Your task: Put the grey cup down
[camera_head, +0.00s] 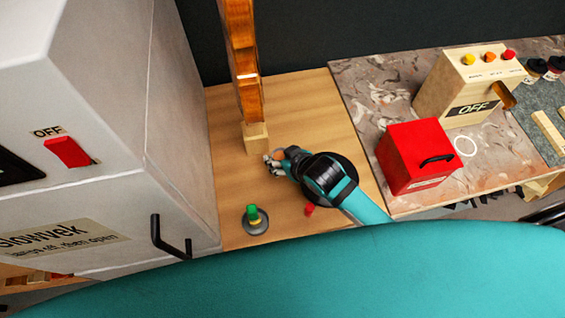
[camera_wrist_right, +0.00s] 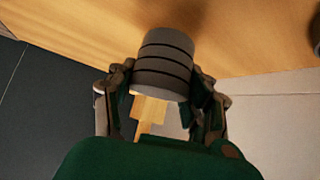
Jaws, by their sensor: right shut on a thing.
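The grey cup (camera_wrist_right: 163,62), banded with dark rings, is between the fingers of my right gripper in the right wrist view. My right gripper (camera_wrist_right: 162,82) is shut on it, a finger on each side. In the head view my right gripper (camera_head: 272,160) is over the wooden bench top (camera_head: 308,105), just in front of the wooden stand. The cup is mostly hidden there by the hand. I cannot tell whether its base touches the wood. My left gripper is not in view.
A violin (camera_head: 243,60) stands on a wooden block (camera_head: 256,138) right by the gripper. A green-topped piece on a round base (camera_head: 254,218) and a small red piece (camera_head: 309,210) are nearer. A grey cabinet (camera_head: 180,130) is left, a red box (camera_head: 410,160) right.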

